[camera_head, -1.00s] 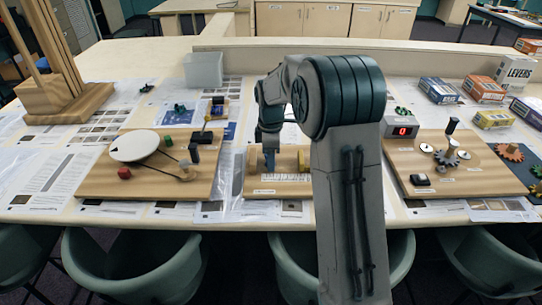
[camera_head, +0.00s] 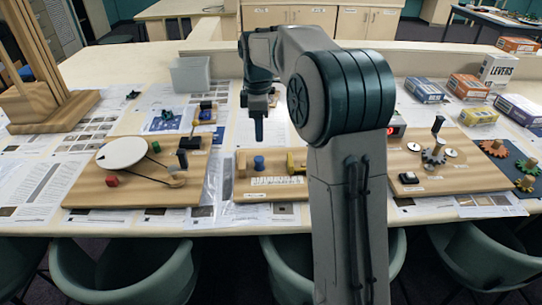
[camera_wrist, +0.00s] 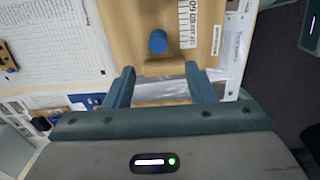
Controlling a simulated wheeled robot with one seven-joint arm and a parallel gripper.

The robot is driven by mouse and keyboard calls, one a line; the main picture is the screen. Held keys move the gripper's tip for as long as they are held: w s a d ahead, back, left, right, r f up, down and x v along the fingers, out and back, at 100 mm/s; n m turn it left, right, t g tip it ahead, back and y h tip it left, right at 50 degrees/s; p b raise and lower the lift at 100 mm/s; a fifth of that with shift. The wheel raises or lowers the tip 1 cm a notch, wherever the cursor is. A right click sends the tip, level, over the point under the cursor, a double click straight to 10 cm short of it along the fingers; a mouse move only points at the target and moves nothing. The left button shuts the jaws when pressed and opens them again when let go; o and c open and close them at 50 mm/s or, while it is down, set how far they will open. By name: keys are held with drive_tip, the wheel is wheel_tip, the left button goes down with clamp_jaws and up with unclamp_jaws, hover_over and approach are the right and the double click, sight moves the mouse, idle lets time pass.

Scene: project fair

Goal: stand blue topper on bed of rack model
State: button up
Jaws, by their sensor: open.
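The blue topper (camera_head: 259,163) is a short blue cylinder. It stands upright on the wooden rack model (camera_head: 245,194), between a tan block at left and a yellowish piece at right, behind the white ruled strip (camera_head: 279,180). In the wrist view the topper (camera_wrist: 157,41) shows beyond my fingertips, roughly midway between them. Part of the model's right side is hidden behind my arm.
A belt-drive board with a white disc (camera_head: 121,153) is at left. A gear board (camera_head: 455,172) is at right. Small boxes (camera_head: 468,87) stand at back right, and a grey bin (camera_head: 190,73) at back left. Chairs line the table's front edge.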

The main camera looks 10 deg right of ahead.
drive_tip(key=s+f+m+t, duration=0.1)
drive_tip(key=s+m, duration=0.6)
drive_tip(key=s, duration=0.8)
drive_tip(key=s+d+f+m+t, duration=0.1)
drive_tip(key=s+f+m+t, duration=0.1)
drive_tip(key=s+m, duration=0.6)
drive_tip(key=s, duration=0.7)
drive_tip(key=shift+d+f+m, duration=0.2)
drive_tip(key=shift+f+m, duration=0.05)
drive_tip(key=shift+m, duration=0.05)
drive_tip(key=shift+w, duration=0.1)
